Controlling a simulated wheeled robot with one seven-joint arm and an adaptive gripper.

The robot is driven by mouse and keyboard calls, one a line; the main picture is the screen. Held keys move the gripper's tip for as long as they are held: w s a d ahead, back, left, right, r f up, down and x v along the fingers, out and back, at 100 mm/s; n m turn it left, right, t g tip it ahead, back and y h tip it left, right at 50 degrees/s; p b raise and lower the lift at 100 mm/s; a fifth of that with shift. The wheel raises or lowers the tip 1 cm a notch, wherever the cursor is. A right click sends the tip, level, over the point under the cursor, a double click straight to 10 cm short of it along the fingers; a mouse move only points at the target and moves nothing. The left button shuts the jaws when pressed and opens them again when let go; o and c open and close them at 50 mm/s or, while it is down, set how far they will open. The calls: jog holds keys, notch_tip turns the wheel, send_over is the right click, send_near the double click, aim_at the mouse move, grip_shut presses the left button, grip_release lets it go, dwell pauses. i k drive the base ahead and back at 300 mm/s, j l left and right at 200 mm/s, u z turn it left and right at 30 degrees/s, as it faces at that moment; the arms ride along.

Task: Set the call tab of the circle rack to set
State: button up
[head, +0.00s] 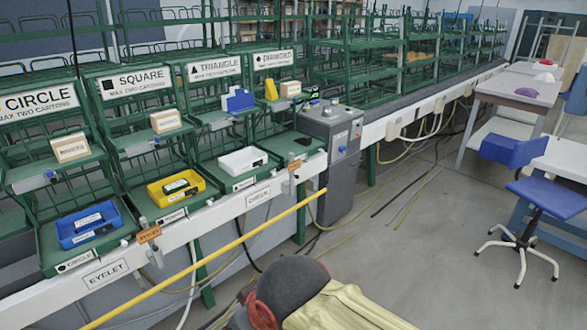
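The circle rack is the green wire rack at the left, under the white sign "CIRCLE, MAX TWO CARTONS" (38,102). Its upper shelf (28,178) holds a tan labelled carton (70,148). A small blue-and-grey piece (50,175) sits at that shelf's front edge; it may be the call tab, but its setting is too small to read. Below, a blue bin (88,224) stands on the lower green shelf, above a small "CIRCLE" label (75,262). My gripper is not in view.
Square (140,80), triangle (214,68) and diamond (273,59) racks continue rightward. A yellow rail (240,241) crosses in front of the white bench edge. A grey control box (333,135) stands beyond. A dark rounded object with pale cloth (340,308) fills the bottom. Open floor lies right.

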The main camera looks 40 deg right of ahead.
aim_at(124, 241)
jog(key=i+l+u, duration=0.15)
jog(key=i, duration=0.4)
jog(key=i+l+u, duration=0.15)
jog(key=i, duration=0.35)
jog(key=i+l+u, duration=0.15)
jog(key=i, duration=0.4)
jog(key=i+l+u, duration=0.15)
jog(key=i+l, duration=0.15)
jog(key=i, duration=0.2)
